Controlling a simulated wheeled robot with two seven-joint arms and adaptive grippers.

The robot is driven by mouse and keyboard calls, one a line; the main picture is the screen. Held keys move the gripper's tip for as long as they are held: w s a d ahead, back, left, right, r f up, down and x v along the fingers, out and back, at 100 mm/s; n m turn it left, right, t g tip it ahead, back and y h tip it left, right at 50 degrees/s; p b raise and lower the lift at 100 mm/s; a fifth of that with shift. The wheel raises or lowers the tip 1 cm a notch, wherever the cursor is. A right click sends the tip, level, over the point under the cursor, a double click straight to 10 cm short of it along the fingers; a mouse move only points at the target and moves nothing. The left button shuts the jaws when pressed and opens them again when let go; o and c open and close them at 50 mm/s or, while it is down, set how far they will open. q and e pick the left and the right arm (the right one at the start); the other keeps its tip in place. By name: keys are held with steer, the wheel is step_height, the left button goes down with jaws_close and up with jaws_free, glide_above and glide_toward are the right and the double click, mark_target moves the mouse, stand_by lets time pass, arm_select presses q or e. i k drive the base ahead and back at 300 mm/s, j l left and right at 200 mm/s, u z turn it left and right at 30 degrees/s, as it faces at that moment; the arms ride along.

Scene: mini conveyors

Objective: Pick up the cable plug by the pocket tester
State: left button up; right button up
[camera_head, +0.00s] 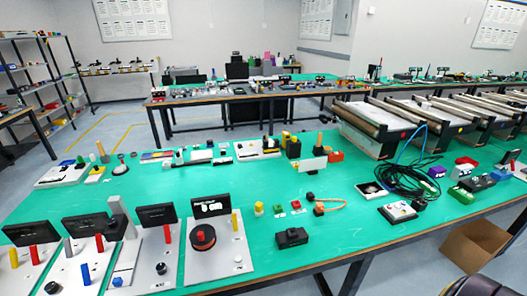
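A green table (345,235) fills the foreground. At its right lies a coil of black cable (405,178) with a blue cable rising from it. A small dark block (419,205), which may be a plug, sits at the coil's front edge, beside a pale flat device (397,212) with knobs. I cannot tell which item is the pocket tester or which end is the task's plug. Neither of my grippers can be made out.
Panels with black displays (155,215) line the front left. A black box (292,237) lies near the front edge, with small coloured blocks behind it. Mini conveyors (380,125) stand behind at right. A cardboard box (480,245) is on the floor. The table's centre left is clear.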

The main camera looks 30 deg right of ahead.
mark_target(318, 206)
steer(key=z, duration=1.45)
